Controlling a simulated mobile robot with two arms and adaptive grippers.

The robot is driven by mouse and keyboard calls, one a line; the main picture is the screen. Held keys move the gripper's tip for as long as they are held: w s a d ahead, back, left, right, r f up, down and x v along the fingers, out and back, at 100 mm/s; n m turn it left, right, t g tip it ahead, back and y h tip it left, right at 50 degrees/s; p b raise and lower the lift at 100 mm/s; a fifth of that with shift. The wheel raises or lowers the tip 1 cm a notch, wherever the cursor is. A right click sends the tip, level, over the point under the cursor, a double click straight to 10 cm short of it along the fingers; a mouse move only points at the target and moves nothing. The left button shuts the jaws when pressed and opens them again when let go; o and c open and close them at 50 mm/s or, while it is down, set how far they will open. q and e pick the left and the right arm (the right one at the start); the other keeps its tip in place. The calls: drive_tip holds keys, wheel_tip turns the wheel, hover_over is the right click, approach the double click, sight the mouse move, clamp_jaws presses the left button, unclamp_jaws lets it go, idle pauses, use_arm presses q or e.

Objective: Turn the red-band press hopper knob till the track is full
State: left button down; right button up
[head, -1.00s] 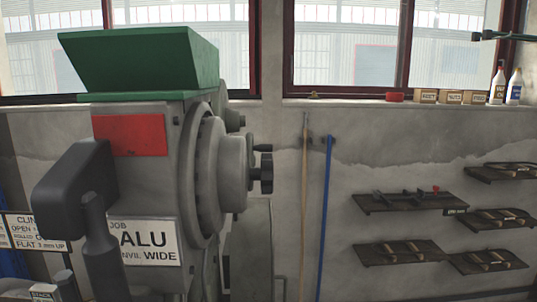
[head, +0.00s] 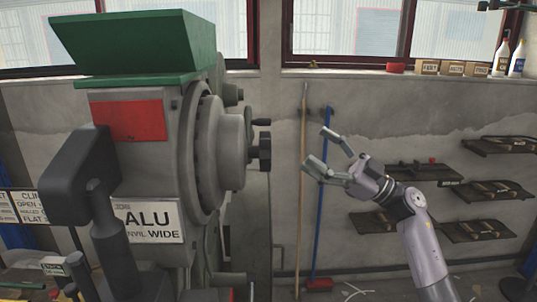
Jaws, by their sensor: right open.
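The press (head: 150,185) with a red band (head: 128,121) fills the left half of the head view. A green hopper (head: 143,45) sits on its top. A round grey drum (head: 228,150) is on its right side, with a dark lobed knob (head: 264,151) sticking out to the right. My right gripper (head: 318,149) is open and empty, to the right of the knob and apart from it, its fingers pointing left. My left gripper is not in view. I cannot make out the track or how full it is.
A wooden pole (head: 303,200) and a blue-handled broom (head: 321,230) lean on the wall behind my right gripper. Shelves with tools (head: 490,190) hang at the right. Small boxes (head: 453,68) and bottles stand on the window sill. Open space lies between the knob and my gripper.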

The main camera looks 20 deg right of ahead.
sight(269, 155)
drive_tip(key=s+d+n+g+h, duration=0.2)
drive_tip(key=s+d+g, duration=0.3)
drive_tip(key=g, duration=0.3)
drive_tip(key=p+x, duration=0.2)
drive_tip(key=x, duration=0.3)
drive_tip(key=p+x, duration=0.2)
drive_tip(key=x, duration=0.4)
drive_tip(key=p+x, duration=0.2)
drive_tip(key=x, duration=0.4)
drive_tip(key=shift+a+f+p, duration=0.25)
drive_tip(key=shift+a+p, duration=0.05)
drive_tip(key=shift+p, duration=0.05)
drive_tip(key=shift+c, duration=0.4)
drive_tip(key=c, duration=1.1)
